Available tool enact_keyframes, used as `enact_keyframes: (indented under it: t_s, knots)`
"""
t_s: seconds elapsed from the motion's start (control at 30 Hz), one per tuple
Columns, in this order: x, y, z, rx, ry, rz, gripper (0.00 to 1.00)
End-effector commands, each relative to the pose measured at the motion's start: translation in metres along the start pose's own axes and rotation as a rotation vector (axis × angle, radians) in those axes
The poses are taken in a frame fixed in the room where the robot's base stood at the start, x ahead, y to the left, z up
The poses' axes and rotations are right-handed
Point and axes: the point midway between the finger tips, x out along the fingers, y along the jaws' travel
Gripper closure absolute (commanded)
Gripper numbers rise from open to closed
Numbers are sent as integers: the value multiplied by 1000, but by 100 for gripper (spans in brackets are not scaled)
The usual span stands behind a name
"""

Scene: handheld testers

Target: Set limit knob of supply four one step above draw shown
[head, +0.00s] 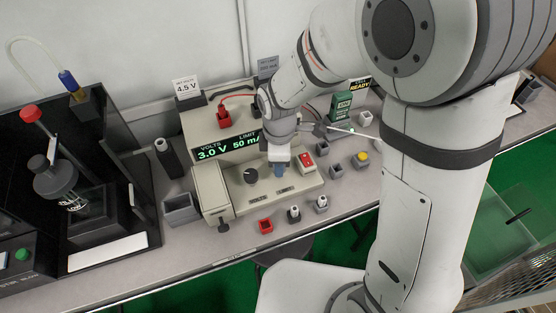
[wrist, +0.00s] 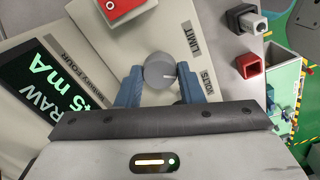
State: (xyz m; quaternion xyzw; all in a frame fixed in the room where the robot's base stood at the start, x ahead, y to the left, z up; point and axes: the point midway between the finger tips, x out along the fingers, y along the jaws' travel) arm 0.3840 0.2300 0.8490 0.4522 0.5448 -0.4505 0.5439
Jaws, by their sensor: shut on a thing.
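Supply four (head: 215,205) is a beige bench unit whose lit display (head: 228,147) reads VOLTS 3.0 V and LIMIT 50 mA in the head view. In the wrist view its draw display (wrist: 45,85) is cut off at the edge, with a 5 and mA readable. My gripper (wrist: 160,85) is shut on a round grey knob (wrist: 158,68), one blue finger on each side. The knob's white pointer line points right, and the LIMIT label (wrist: 193,40) is nearby. In the head view my gripper (head: 279,168) hides this knob. A dark second knob (head: 250,175) is left of it.
A red rocker switch (head: 307,160) sits right of my gripper. Several small grey and red blocks (head: 266,226) lie in front and to the right. A black stirring station (head: 80,190) is at left.

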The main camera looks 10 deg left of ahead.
Motion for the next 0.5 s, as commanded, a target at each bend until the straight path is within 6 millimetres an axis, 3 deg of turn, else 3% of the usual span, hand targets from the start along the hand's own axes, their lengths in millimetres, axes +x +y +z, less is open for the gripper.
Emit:
enact_keyframes:
  t_s: [0.5]
  knots:
    - [0,-2,-2,-39,2,-3,89]
